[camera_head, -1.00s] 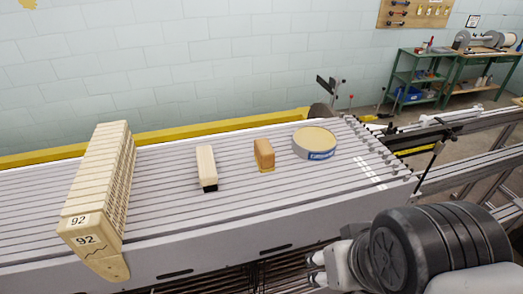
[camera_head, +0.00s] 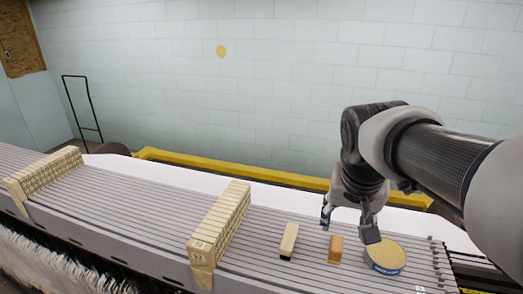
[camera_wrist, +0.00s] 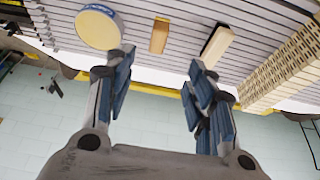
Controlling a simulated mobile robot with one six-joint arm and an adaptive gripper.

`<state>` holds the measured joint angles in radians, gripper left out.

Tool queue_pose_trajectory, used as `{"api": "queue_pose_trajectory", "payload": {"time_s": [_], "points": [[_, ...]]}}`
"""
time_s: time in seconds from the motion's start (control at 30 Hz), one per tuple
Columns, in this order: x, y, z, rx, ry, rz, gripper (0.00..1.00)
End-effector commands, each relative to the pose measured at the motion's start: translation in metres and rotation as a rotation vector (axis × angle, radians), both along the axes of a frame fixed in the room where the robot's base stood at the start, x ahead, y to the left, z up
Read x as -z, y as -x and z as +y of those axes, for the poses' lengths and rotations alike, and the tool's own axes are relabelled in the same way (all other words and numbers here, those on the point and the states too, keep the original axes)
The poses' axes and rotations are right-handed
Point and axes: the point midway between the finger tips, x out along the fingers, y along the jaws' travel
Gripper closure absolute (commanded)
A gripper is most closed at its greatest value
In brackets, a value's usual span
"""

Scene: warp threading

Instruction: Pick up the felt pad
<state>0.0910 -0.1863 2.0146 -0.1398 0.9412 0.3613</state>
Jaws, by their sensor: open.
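No thing here is plainly marked as the felt pad. Candidates on the ridged grey bed are a cream block with a dark end (camera_head: 289,240), an orange-brown block (camera_head: 336,249) and a round tin with a tan top (camera_head: 388,251). In the wrist view the tin (camera_wrist: 98,28), brown block (camera_wrist: 159,36) and cream block (camera_wrist: 216,46) lie beyond my fingers. My gripper (camera_head: 348,222) is open and empty, showing near the brown block and tin in the head view. In the wrist view my gripper (camera_wrist: 160,65) has its fingers wide apart, with the brown block between their directions.
A long slotted wooden block (camera_head: 222,218) marked 92 stands left of the small blocks, with another (camera_head: 45,170) farther left. A yellow rail (camera_head: 230,166) runs behind the bed, before a pale brick wall. The ridged bed between the two wooden blocks is clear.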

Motion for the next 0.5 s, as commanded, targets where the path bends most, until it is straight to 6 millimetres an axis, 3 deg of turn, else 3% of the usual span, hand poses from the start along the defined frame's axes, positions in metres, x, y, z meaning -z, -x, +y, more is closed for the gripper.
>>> {"api": "queue_pose_trajectory", "payload": {"time_s": [0.17,0.5], "points": [[0.016,-0.009,-0.005,0.008,0.000,0.005,0.50],[0.085,-0.034,-0.016,0.007,0.000,0.006,0.50]]}}
